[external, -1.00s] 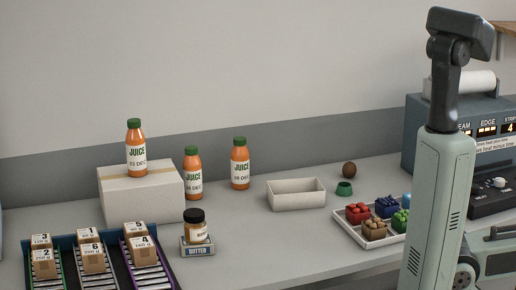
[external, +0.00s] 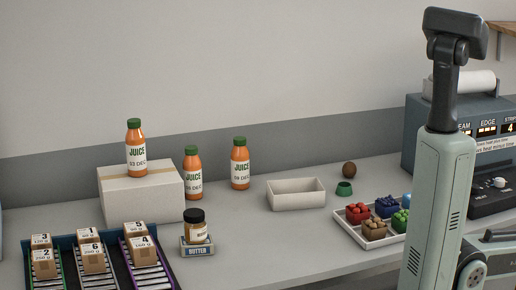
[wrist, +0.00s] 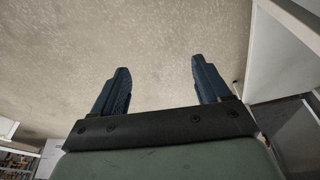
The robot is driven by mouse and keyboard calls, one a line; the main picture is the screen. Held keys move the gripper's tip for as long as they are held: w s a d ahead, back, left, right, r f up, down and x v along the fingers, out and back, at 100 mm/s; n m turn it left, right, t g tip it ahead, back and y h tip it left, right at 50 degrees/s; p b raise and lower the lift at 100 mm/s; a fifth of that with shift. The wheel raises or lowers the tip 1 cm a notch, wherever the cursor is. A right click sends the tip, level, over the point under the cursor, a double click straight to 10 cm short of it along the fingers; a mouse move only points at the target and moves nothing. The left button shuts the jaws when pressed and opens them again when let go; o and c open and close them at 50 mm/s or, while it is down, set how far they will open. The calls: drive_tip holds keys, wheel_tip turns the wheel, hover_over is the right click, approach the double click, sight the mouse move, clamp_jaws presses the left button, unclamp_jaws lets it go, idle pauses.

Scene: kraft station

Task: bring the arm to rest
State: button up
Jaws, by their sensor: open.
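My arm stands upright at the right of the external view, in front of the counter's right end. My gripper (wrist: 158,90) shows in the wrist view with its two dark blue fingers wide apart and nothing between them. Behind the fingers is a plain speckled pale surface. In the external view the gripper's fingers cannot be made out. The arm touches none of the goods on the counter.
A juice bottle stands on a cardboard box (external: 140,196); two more juice bottles (external: 240,165) stand beside it. A jar sits on a butter pack (external: 197,248). Numbered parcels lie on roller lanes (external: 149,276). An empty white bin (external: 296,194) and a tray of colored items (external: 375,242) stand mid-counter.

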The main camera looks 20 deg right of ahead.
drive_tip(key=w+a+f+n+g+y, duration=0.2)
drive_tip(key=w+a+f+n+y, duration=0.1)
drive_tip(key=w+a+f+n, duration=0.8)
drive_tip(key=w+a+f+n+g+y, duration=0.2)
drive_tip(key=w+a+f+n, duration=0.55)
drive_tip(key=a, duration=0.85)
drive_tip(key=s+a+f+n+g, duration=0.1)
drive_tip(key=a+f+n+g, duration=0.3)
drive_tip(key=a, duration=0.6)
drive_tip(key=a+f+n+g, duration=0.25)
drive_tip(key=a+n, duration=0.35)
drive_tip(key=a, duration=0.4)
drive_tip(key=a+m+t+h, duration=0.1)
drive_tip(key=a+m+t, duration=0.1)
drive_tip(key=a, duration=0.6)
drive_tip(key=w+a+r+m+t+h, duration=0.1)
drive_tip(key=a+m+t, duration=0.1)
drive_tip(key=a+m, duration=0.3)
drive_tip(key=a, duration=0.3)
drive_tip(key=shift+w+a+r+h, duration=0.25)
drive_tip(key=shift+w+h, duration=0.05)
drive_tip(key=shift+m+t, duration=0.25)
